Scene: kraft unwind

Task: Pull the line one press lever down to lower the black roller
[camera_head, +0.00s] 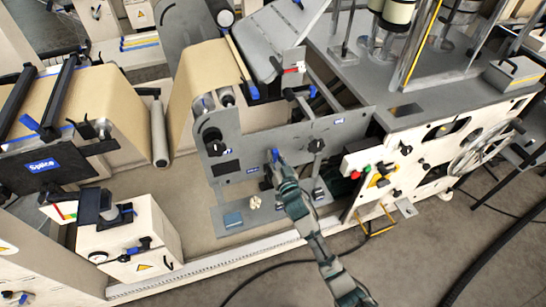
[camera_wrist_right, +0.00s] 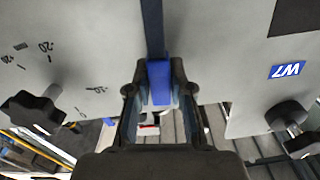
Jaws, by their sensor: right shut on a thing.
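The press lever has a blue grip (camera_head: 274,153) and stands at the front of the grey side plate (camera_head: 245,150) of the machine in the middle of the head view. My right gripper (camera_head: 276,163) reaches up to it from below and is shut on the blue grip. In the right wrist view the blue grip (camera_wrist_right: 160,80) sits between the two dark fingers of the gripper (camera_wrist_right: 160,92), with a dark bar running up from it. A dark roller end (camera_head: 227,97) shows behind the plate; I cannot tell whether this is the black roller. My left gripper is not in view.
A control box with buttons (camera_head: 370,160) stands to the right. The floor in front (camera_head: 400,260) is mostly free, with cables.

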